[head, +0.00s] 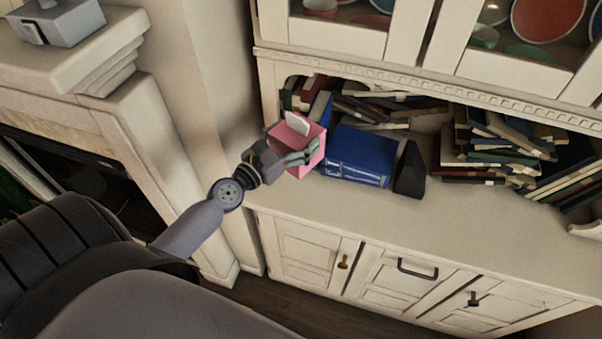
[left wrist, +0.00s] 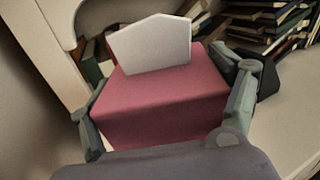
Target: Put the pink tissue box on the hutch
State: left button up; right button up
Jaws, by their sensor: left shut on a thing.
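The pink tissue box (head: 308,139), with a white tissue sticking up from its top, is in my left gripper (head: 293,158). In the left wrist view the box (left wrist: 155,105) sits between the two fingers (left wrist: 165,118), one against each side. My right gripper is in neither view.
Stacks of books (head: 500,140) fill the back shelf. The front right of the counter is clear. A mantel (head: 75,45) stands at the left.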

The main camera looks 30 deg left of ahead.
pick_arm(q)
notch_tip(320, 180, down, 10)
jog(key=b, duration=0.6)
jog(key=shift+r+b, duration=0.2)
jog(key=shift+b, duration=0.1)
notch_tip(320, 180, down, 5)
jog(key=shift+w+f+b, duration=0.1)
jog(key=shift+f+b, duration=0.1)
jog(key=shift+b, duration=0.85)
jog(key=shift+f, duration=0.15)
jog(key=o, duration=1.2)
jog(key=shift+c, duration=0.2)
